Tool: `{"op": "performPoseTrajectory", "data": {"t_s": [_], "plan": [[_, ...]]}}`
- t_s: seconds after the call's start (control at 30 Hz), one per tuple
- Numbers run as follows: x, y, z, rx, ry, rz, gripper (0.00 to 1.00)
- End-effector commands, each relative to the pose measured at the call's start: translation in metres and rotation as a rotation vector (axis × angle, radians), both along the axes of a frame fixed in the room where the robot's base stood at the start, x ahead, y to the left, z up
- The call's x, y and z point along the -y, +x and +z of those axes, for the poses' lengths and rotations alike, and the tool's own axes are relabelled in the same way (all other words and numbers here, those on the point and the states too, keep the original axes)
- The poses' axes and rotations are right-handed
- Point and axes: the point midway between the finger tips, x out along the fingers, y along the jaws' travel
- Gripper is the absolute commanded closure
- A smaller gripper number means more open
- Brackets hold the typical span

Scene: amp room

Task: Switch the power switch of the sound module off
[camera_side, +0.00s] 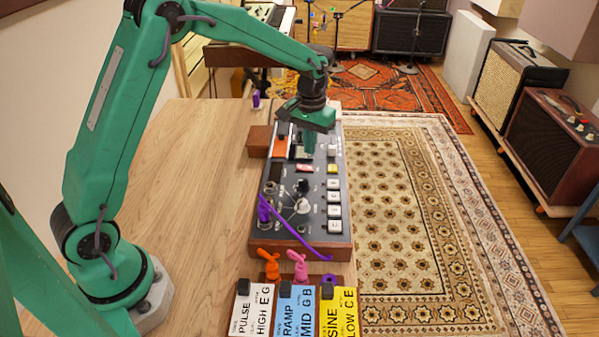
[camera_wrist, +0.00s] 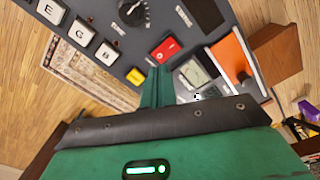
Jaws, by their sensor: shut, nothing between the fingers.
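The sound module (camera_side: 318,212) is a dark grey panel with wooden ends, lying near the table's right edge. It also shows in the wrist view (camera_wrist: 215,22). A red switch (camera_wrist: 166,49) with a small white mark sits on its panel, and shows in the side view (camera_side: 303,168). No power label is readable, so I cannot tell for sure that it is the power switch. My gripper (camera_side: 308,153) is shut and empty, pointing down over the module's far half. In the wrist view its fingertips (camera_wrist: 160,80) appear just beside the red switch; contact cannot be told.
A yellow button (camera_wrist: 136,76), white lettered keys (camera_wrist: 80,32), a knob (camera_wrist: 130,12), a meter (camera_wrist: 195,72) and an orange panel (camera_wrist: 232,62) surround the red switch. A purple cable (camera_side: 305,240) crosses the module's near end. Lettered modules (camera_side: 297,308) stand nearest.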

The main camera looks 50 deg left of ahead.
Motion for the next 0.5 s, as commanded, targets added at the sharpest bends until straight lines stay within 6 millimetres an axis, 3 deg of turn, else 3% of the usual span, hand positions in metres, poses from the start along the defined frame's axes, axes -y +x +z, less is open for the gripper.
{"op": "performPoseTrajectory", "data": {"t_s": [0.5], "plan": [[0.000,0.000,0.025,0.001,0.000,0.000,1.00]]}}
